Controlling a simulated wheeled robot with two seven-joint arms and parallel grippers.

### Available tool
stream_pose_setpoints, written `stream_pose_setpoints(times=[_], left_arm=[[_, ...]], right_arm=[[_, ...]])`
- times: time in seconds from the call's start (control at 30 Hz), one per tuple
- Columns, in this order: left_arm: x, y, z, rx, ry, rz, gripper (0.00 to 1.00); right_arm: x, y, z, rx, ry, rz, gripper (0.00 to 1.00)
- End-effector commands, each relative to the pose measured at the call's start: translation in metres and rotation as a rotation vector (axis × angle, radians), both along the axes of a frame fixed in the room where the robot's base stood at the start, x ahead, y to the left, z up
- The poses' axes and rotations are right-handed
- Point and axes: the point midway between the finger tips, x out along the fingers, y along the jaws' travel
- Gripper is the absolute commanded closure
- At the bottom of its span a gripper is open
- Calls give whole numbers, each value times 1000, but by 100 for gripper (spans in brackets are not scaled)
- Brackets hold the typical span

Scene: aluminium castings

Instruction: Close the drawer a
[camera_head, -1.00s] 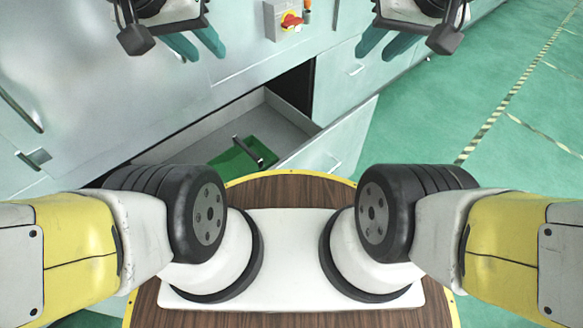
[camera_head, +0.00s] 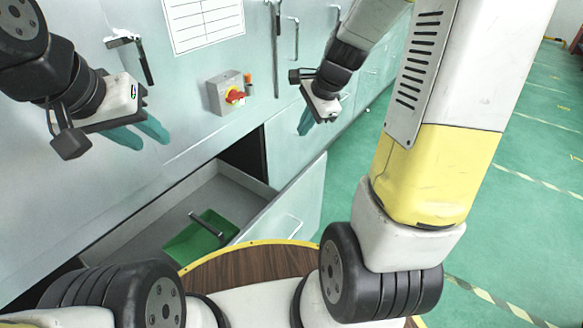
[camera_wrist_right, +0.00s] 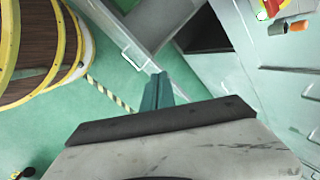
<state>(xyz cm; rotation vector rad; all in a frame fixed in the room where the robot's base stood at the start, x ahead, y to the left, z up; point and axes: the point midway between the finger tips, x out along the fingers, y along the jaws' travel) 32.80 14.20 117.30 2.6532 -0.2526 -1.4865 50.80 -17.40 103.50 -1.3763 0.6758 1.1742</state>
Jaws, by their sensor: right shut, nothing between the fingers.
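The drawer (camera_head: 140,236) is pulled out of the pale grey cabinet. Its front panel (camera_head: 300,200) has a bar handle and faces right; the panel also shows in the right wrist view (camera_wrist_right: 122,32). A green object (camera_head: 190,244) with a dark bar lies inside. My right gripper (camera_head: 306,124) is shut and empty, beyond the drawer near the cabinet face. In the right wrist view its teal fingers (camera_wrist_right: 158,90) are together, pointing towards the drawer area. My left gripper (camera_head: 148,134) is at the left, above the drawer, with its two fingers apart and empty.
A switch box (camera_head: 229,93) with a red knob is on the cabinet face above the drawer. My round wooden-topped base (camera_head: 245,264) is close to the drawer front. Green floor (camera_head: 520,215) with striped lines is clear at the right.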

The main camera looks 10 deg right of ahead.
Motion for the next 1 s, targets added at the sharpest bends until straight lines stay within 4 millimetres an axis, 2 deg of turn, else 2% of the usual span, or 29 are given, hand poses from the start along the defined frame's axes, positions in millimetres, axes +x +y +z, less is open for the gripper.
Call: stream_pose_setpoints(times=[0.03,0.2,0.3,0.4,0.5,0.77,1.0], left_arm=[[0,0,0,0,0,0,66],[0,0,0,0,0,0,66],[0,0,0,0,0,0,66],[0,0,0,0,0,0,66],[0,0,0,0,0,0,66],[0,0,0,0,0,0,66],[0,0,0,0,0,0,66]], right_arm=[[10,-7,-26,34,55,-107,100],[36,-33,-108,132,203,-503,100],[41,-47,-153,169,272,-707,100],[42,-58,-187,191,321,-860,100],[41,-64,-208,203,347,-957,100],[42,-65,-235,208,363,-1008,100],[51,-56,-282,208,363,-1006,100]])
